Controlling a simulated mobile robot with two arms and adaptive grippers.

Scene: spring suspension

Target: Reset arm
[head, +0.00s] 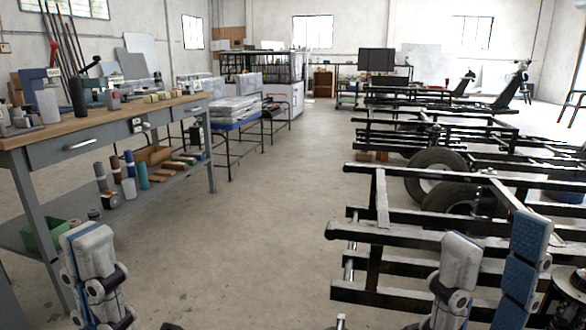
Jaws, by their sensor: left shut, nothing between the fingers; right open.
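My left gripper (88,236) points up at the bottom left of the head view. Its pale fingers are shut with nothing seen between them; a strip of blue padding shows along the edge. My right gripper (497,232) points up at the bottom right. Its two fingers stand apart, and the right finger shows its blue textured pad. It is open and appears empty. It stands in front of a black tubular frame (392,265) in the picture; I cannot tell how far apart they are. A dark coiled part (572,282) is partly cut off at the right edge.
A workbench (85,150) with tools and a loaded lower shelf (130,205) stands left. Several black vehicle frames with wheels (432,172) line the right side. Bare concrete floor (265,220) lies between them. A blue-topped table (235,123) stands further back.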

